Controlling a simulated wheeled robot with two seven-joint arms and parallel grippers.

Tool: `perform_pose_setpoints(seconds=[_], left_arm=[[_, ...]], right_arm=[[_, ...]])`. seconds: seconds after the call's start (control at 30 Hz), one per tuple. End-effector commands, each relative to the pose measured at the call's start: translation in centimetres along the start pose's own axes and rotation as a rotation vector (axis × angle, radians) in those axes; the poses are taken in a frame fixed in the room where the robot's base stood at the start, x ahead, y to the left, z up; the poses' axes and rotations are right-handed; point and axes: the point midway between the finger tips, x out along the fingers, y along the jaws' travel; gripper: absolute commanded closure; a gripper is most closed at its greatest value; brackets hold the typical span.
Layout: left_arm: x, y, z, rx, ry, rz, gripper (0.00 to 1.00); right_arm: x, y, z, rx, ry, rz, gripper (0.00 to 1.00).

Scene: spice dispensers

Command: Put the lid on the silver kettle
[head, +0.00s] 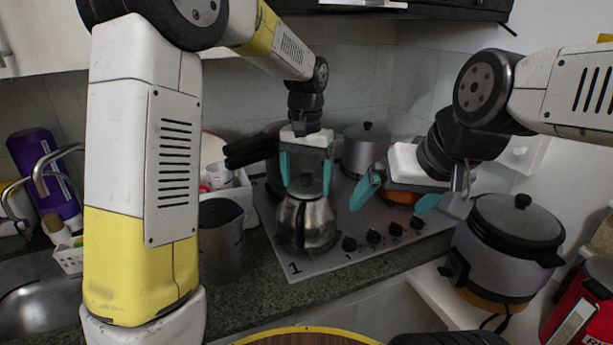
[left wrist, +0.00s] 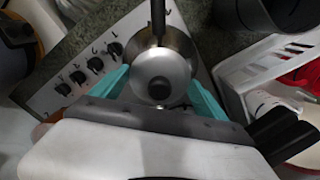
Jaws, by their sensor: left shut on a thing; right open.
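The silver kettle (head: 307,222) stands on the stove near its front left, with its dark handle toward the front. The lid (head: 305,186) is a round silver disc with a dark knob; it is at the kettle's top opening. In the left wrist view the lid (left wrist: 160,76) lies between the teal fingers, over the kettle (left wrist: 178,42). My left gripper (head: 307,186) points down above the kettle and is shut on the lid. Whether the lid touches the rim is unclear. My right gripper (head: 395,200) is open and empty over the right side of the stove.
A pot with a lid (head: 365,150) stands at the back of the stove (head: 335,258). A rice cooker (head: 505,245) is at the right. A grey pitcher (head: 222,240) and a white rack (head: 235,196) are left of the kettle. The sink (head: 35,290) is far left.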

Motion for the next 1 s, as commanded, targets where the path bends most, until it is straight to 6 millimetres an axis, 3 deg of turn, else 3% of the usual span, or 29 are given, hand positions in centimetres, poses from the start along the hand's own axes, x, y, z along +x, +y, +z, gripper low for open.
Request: perform_pose_setpoints(seconds=[0.8, 0.83, 0.9, 1.0], left_arm=[[0.92, -0.05, -0.01, -0.001, 0.0, 0.0, 0.56], [0.92, -0.05, -0.01, -0.001, 0.0, 0.0, 0.14], [0.91, -0.05, -0.01, -0.001, 0.0, 0.0, 0.0], [0.91, -0.05, 0.0, -0.001, 0.0, 0.0, 0.0]], right_arm=[[0.0, 0.0, 0.0, 0.0, 0.0, 0.0, 0.0], [0.0, 0.0, 0.0, 0.0, 0.0, 0.0, 0.0], [0.0, 0.0, 0.0, 0.0, 0.0, 0.0, 0.0], [0.0, 0.0, 0.0, 0.0, 0.0, 0.0, 0.0]])
